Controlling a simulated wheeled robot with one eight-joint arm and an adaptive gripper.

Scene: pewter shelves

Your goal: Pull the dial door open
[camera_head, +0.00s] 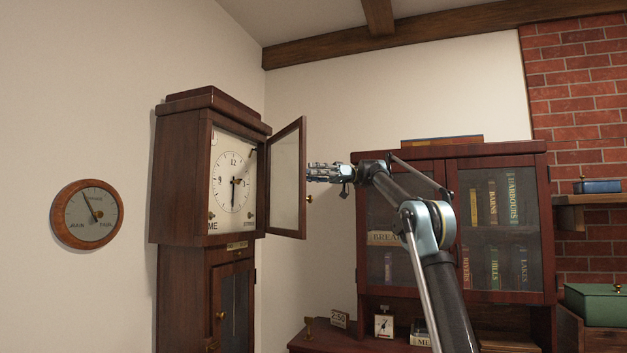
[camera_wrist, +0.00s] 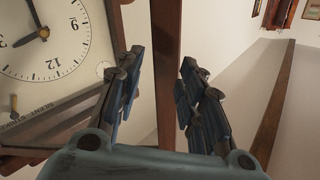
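The dial door (camera_head: 288,180) is a dark wood frame with a glass pane on the tall clock. It stands swung well open, out to the right of the white clock dial (camera_head: 232,183). Its small brass knob (camera_head: 309,199) shows at the free edge. My gripper (camera_head: 312,172) is at that edge, a little above the knob. In the wrist view my gripper (camera_wrist: 158,68) is open, with its fingers apart. The door's wooden edge (camera_wrist: 166,40) shows between and beyond the fingers, and the dial (camera_wrist: 45,40) is at left. Whether a finger touches the door is unclear.
A glass-fronted bookcase (camera_head: 450,166) stands behind my arm, with a small clock (camera_head: 384,325) on its lower ledge. A round wall gauge (camera_head: 88,214) hangs left of the tall clock. A green box (camera_head: 596,303) is at far right.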

